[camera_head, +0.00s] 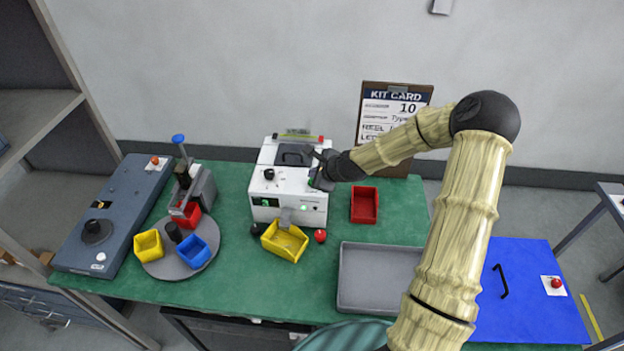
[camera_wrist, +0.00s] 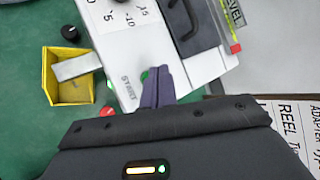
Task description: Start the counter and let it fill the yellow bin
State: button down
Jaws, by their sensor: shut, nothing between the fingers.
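The counter (camera_head: 280,185) is a white machine at the back middle of the green table, with a display and a black knob on its front. A yellow bin (camera_head: 287,242) sits in front of it under its chute (camera_head: 286,216); I cannot see any parts in the bin. In the wrist view the bin (camera_wrist: 72,88) is at the left, below the chute. My gripper (camera_head: 318,180) is shut and empty at the counter's right front. In the wrist view its fingertips (camera_wrist: 156,72) are beside the green START button (camera_wrist: 144,76), which they partly hide; I cannot tell whether they touch it.
A red bin (camera_head: 364,205) stands right of the counter, a grey tray (camera_head: 375,275) at the front right. A turntable (camera_head: 180,262) at left carries a second yellow bin (camera_head: 149,245), a blue bin and a red bin.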

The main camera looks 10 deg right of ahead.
jog(key=shift+r, duration=0.1)
jog(key=shift+r+p, duration=1.8)
jog(key=shift+r, duration=0.7)
jog(key=shift+f, duration=0.1)
jog(key=s+r+n+g+h+b, duration=0.2)
jog(key=s+n+g, duration=0.1)
jog(key=s+n, duration=0.8)
jog(key=s+r+n+g+h+b, duration=0.1)
jog(key=s+r+n+g+b, duration=0.1)
jog(key=s+n, duration=0.9)
jog(key=s, duration=0.6)
jog(key=shift+s+a+r+g+h+b, duration=0.25)
jog(key=shift+s+a+g+h+b, duration=0.05)
jog(key=shift+g+h+b, duration=0.1)
